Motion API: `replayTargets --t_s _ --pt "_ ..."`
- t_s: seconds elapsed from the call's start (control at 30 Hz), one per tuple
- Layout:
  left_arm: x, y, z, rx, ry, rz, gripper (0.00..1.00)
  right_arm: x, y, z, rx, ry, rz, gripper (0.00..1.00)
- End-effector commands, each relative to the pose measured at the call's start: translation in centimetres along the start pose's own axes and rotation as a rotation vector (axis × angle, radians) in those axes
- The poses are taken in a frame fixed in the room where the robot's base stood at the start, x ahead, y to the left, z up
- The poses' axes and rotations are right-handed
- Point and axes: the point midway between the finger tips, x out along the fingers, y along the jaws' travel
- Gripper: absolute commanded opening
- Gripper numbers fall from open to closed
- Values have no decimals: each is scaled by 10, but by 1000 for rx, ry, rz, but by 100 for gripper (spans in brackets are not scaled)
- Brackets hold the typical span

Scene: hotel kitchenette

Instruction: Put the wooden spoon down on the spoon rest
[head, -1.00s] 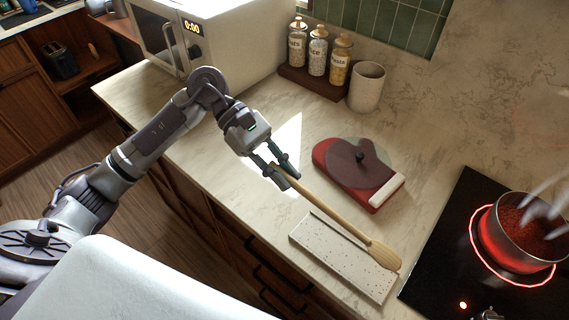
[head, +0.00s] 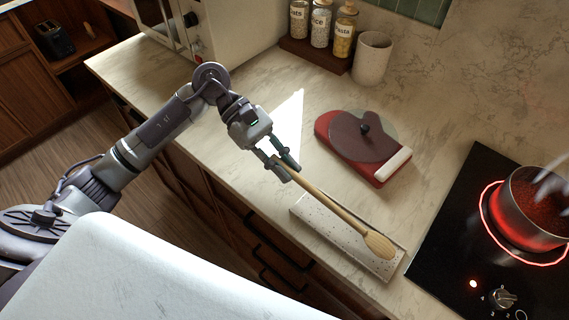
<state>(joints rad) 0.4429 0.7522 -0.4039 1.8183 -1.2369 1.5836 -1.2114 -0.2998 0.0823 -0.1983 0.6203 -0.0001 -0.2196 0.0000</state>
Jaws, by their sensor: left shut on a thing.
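The wooden spoon (head: 335,208) is held by its handle end in my left gripper (head: 284,172), which is shut on it. The spoon slants down to the right, its bowl toward the hob. The spoon rest (head: 312,226), a speckled pale rectangular tray, lies on the counter near its front edge. The spoon is over the rest in the picture, with its bowl above the rest's right end. I cannot tell whether the spoon touches it. My right gripper is not in view.
A red oven mitt with a dark round lid (head: 362,140) lies behind the rest. A steaming pot (head: 528,212) with red contents stands on a glowing hob (head: 450,235) at right. A cup (head: 372,58), jars (head: 320,25) and a microwave (head: 215,30) stand at the back.

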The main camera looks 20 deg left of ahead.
Motion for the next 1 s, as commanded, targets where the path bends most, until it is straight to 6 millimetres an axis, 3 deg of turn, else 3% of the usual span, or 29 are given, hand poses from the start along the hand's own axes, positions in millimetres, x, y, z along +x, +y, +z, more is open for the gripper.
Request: replayTargets --t_s 0.1,0.13,0.3,0.67,0.77,1.0 --pt "0 0 0 0 0 0 0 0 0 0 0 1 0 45" --pt "0 0 0 0 0 0 21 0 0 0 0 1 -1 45" --pt "0 0 0 0 0 0 46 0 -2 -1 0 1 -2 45" --pt "-6 0 0 -1 2 1 46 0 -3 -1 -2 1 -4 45" --pt "-20 1 0 -2 2 3 46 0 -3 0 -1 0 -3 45" --pt "-72 1 0 -1 3 4 46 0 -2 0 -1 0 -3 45"
